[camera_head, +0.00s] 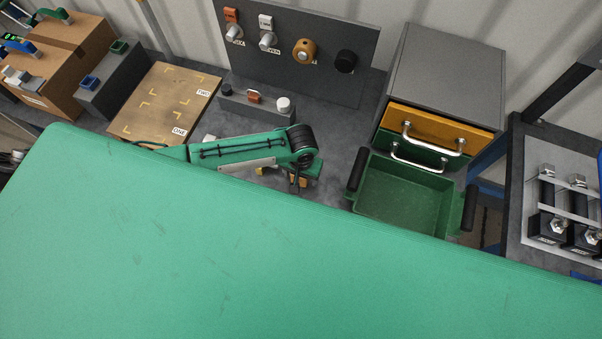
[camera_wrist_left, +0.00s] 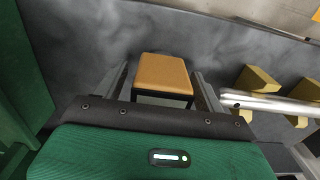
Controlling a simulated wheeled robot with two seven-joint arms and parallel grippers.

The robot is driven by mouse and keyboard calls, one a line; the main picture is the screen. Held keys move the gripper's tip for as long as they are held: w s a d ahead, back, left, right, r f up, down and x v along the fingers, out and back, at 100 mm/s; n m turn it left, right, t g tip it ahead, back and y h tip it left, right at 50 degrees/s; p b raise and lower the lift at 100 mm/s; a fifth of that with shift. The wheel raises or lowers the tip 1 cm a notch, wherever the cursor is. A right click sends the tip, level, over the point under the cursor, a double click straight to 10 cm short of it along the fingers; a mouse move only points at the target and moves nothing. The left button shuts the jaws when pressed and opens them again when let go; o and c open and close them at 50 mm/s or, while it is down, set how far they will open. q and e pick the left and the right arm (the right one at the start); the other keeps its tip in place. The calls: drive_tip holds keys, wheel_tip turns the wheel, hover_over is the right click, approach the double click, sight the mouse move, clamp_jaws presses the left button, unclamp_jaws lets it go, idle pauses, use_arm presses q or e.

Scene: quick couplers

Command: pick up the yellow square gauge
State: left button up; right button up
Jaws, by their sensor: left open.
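The yellow square gauge (camera_wrist_left: 162,74) has a flat orange-yellow square top and a dark lower part. In the left wrist view it stands on the dark grey surface between the two fingers of my left gripper (camera_wrist_left: 160,92). The fingers are open, one on each side of the gauge, with no clear contact. In the head view my left gripper (camera_head: 300,182) points down at the bench, and only a small orange bit of the gauge (camera_head: 302,181) shows beside the fingers. My right gripper is not in view.
Yellow blocks with a silver bar (camera_wrist_left: 280,105) lie close to the right in the wrist view. A green open tray (camera_head: 400,195) stands right of my arm, below a drawer cabinet (camera_head: 445,75). A board with marked corners (camera_head: 165,100) lies left. Green covers the head view's foreground.

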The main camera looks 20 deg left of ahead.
use_arm(q)
drive_tip(key=c, duration=1.3)
